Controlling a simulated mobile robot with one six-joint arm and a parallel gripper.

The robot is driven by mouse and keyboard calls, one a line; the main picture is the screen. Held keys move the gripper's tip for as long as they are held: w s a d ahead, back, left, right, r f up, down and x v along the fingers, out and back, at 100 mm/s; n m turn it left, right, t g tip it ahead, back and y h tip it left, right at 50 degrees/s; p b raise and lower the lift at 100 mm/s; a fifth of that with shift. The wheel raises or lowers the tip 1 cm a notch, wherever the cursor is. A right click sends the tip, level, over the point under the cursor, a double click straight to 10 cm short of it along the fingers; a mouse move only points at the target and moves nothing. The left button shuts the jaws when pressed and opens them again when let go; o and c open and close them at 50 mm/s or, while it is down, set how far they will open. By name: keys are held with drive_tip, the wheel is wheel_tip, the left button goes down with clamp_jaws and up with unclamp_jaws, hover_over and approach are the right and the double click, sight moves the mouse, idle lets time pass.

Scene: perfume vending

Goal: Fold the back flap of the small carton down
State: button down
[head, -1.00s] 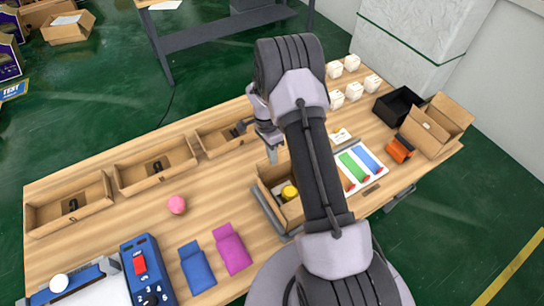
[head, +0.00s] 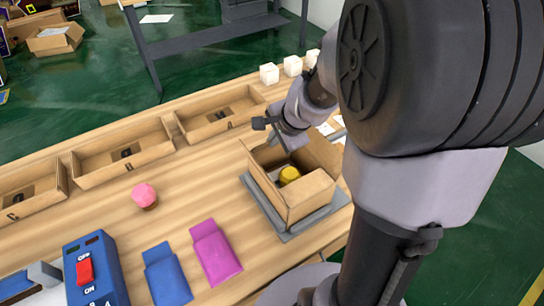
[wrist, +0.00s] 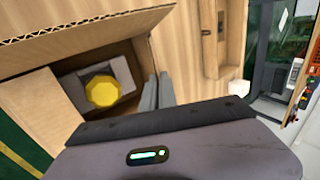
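The small carton (head: 308,196) stands open on a grey plate (head: 290,232) in the head view. A yellow-topped item (head: 290,174) sits inside it; the item also shows in the wrist view (wrist: 103,91) in a grey insert. Carton flaps stand up around the opening; one with a corrugated edge (wrist: 70,22) crosses the top of the wrist view, another (wrist: 38,112) is at its left. My gripper (head: 286,146) is at the back-left side of the carton, pointing down. In the wrist view its two fingers (wrist: 158,92) lie close together beside the carton wall, with nothing seen between them.
Open cardboard bins (head: 125,155) line the back of the table. A pink round item (head: 144,195), blue pouch (head: 167,272) and magenta pouch (head: 215,252) lie left of the carton. White boxes (head: 270,74) stand behind. My arm hides the table's right side.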

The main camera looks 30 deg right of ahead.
drive_tip(key=shift+s+f+t+b, duration=0.3)
drive_tip(key=shift+t+b, duration=0.4)
drive_tip(key=shift+b, duration=0.55)
drive_tip(key=shift+r, duration=0.1)
drive_tip(key=c, duration=1.6)
unclamp_jaws()
drive_tip(key=shift+c, duration=0.2)
drive_tip(key=p+v, duration=0.8)
drive_tip(key=v, duration=0.9)
drive_tip(key=shift+s+p, duration=0.3)
drive_tip(key=shift+p, duration=0.05)
